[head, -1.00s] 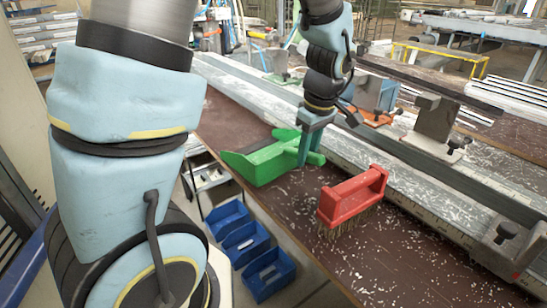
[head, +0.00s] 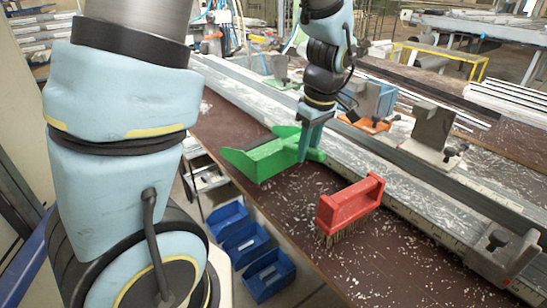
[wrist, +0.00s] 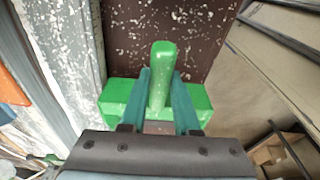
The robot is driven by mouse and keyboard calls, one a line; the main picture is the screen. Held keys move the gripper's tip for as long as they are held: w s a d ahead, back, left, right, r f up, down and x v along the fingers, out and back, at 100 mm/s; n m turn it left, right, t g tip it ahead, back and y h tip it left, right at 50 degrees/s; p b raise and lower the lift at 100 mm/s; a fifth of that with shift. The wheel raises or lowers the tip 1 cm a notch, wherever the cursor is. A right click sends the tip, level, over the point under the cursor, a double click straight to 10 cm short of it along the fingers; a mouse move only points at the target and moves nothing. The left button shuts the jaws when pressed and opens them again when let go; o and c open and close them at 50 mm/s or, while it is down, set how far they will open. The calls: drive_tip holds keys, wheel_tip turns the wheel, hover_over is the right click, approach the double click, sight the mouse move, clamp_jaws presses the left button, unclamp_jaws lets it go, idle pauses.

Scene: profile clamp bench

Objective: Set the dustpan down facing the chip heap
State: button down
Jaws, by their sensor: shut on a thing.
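The green dustpan (head: 266,160) is at the bench's near edge in the head view, its pan to the left and its handle to the right. My gripper (head: 303,158) points down and is shut on the handle. In the wrist view the upright-looking green handle (wrist: 161,75) stands between the two teal fingers, with the pan body (wrist: 119,93) behind them. Whether the dustpan touches the bench is not clear. White chips (head: 300,196) lie scattered on the brown bench top; I cannot pick out a distinct heap.
A red brush (head: 350,204) stands bristles down on the bench, right of the dustpan. A long metal profile (head: 395,178) with clamps (head: 431,132) runs behind. Blue bins (head: 268,275) sit below the near edge.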

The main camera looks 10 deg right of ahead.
wheel_tip(320, 180, up, 9)
drive_tip(key=p, duration=0.6)
drive_tip(key=shift+f, duration=0.1)
drive_tip(key=shift+w+f, duration=0.1)
drive_tip(key=shift+w, duration=0.05)
